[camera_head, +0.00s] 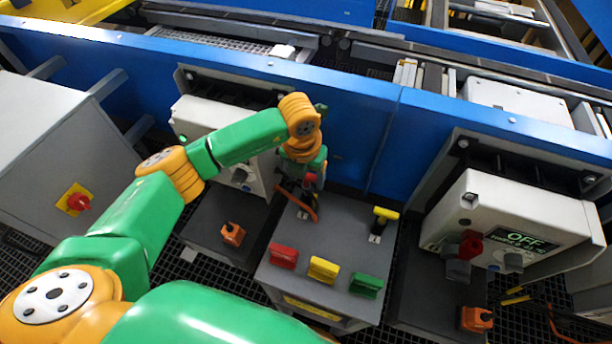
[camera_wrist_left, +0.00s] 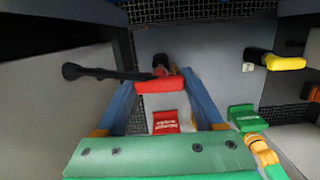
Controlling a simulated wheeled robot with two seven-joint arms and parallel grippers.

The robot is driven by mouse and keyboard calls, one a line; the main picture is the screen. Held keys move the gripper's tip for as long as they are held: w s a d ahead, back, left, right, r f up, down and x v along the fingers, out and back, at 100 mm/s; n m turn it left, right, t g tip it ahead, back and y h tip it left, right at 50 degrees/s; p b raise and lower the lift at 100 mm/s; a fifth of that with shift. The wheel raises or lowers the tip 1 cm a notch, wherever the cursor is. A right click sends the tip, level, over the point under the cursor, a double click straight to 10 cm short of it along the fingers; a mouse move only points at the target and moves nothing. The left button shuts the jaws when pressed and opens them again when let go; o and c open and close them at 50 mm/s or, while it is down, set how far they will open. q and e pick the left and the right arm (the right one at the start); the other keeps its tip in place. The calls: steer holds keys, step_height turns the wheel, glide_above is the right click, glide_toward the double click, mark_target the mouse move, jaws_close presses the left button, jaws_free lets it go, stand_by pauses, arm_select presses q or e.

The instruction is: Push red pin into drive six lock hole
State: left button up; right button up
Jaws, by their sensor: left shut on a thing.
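My left gripper (camera_head: 305,188) is over the far left of the grey cabinet top (camera_head: 340,240). In the left wrist view its two blue fingers (camera_wrist_left: 160,80) are shut on a red bar-shaped handle, which I take as the red pin (camera_wrist_left: 160,87). In the head view only a small red patch of the pin (camera_head: 310,178) shows. The pin's lower end and any lock hole under it are hidden. A yellow-handled pin (camera_head: 385,213) stands at a slotted plate to the right. It also shows in the left wrist view (camera_wrist_left: 286,63). My right gripper is not in view.
Red (camera_head: 284,256), yellow (camera_head: 323,269) and green (camera_head: 366,285) blocks line the cabinet's front edge. A drive box (camera_head: 505,225) reading OFF stands right; another (camera_head: 205,125) stands behind my left arm. A blue conveyor rail (camera_head: 350,95) runs behind.

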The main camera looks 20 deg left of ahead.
arm_select(q)
steer(key=shift+r, duration=0.35)
step_height(320, 180, up, 4)
steer(key=p, duration=0.3)
